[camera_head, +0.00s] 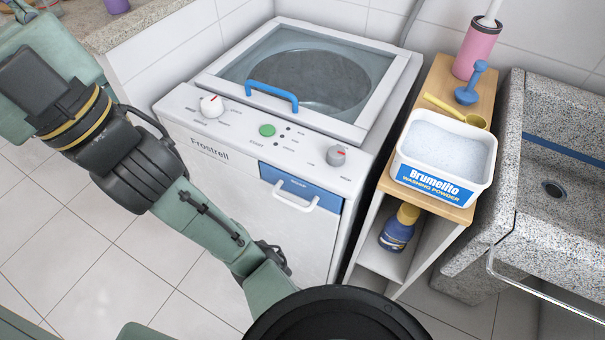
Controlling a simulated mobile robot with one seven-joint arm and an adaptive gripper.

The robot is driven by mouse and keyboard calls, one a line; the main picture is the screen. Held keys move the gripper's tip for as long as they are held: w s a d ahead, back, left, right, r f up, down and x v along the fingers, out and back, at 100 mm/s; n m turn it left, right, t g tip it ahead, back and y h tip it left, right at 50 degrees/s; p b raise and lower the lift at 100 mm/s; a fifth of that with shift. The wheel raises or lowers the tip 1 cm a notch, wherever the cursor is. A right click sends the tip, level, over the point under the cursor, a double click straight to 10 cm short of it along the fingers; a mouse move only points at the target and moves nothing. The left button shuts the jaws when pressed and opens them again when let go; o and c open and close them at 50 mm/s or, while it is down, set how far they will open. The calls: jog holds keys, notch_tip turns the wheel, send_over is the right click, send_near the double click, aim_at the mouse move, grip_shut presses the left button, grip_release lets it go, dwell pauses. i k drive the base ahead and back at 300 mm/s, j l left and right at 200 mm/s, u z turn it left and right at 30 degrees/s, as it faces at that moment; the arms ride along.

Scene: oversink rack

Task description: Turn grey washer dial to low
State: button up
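The white washer (240,160) stands in the middle, with its sloped control panel facing me. The grey dial (337,156) is at the right end of the panel and has a small red mark on top. A white dial (211,106), also with a red mark, is at the panel's left end. My arm extends up the left side, clear of the dials. I cannot make out my gripper's fingers in this view, and nothing touches the grey dial.
A blue handle (272,92) arches over the glass lid. A green button (267,130) sits mid-panel, above a blue-fronted drawer (298,190). A shelf on the right bears a washing powder tub (443,160), beside a speckled sink (570,240). Tiled floor (130,275) is free in front.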

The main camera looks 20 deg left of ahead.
aim_at(335, 156)
jog(key=j+z, duration=0.15)
jog(key=j, duration=0.3)
jog(key=k+j+z, duration=0.1)
jog(key=j, duration=0.4)
jog(key=j+z, duration=0.15)
jog(key=j, duration=0.3)
jog(key=k+j+z, duration=0.1)
jog(key=j, duration=0.35)
jog(key=k+j+z, duration=0.15)
jog(key=j, duration=0.3)
jog(key=k+j+z, duration=0.1)
jog(key=j, duration=0.3)
jog(key=k+j+z, duration=0.15)
jog(key=j, duration=0.3)
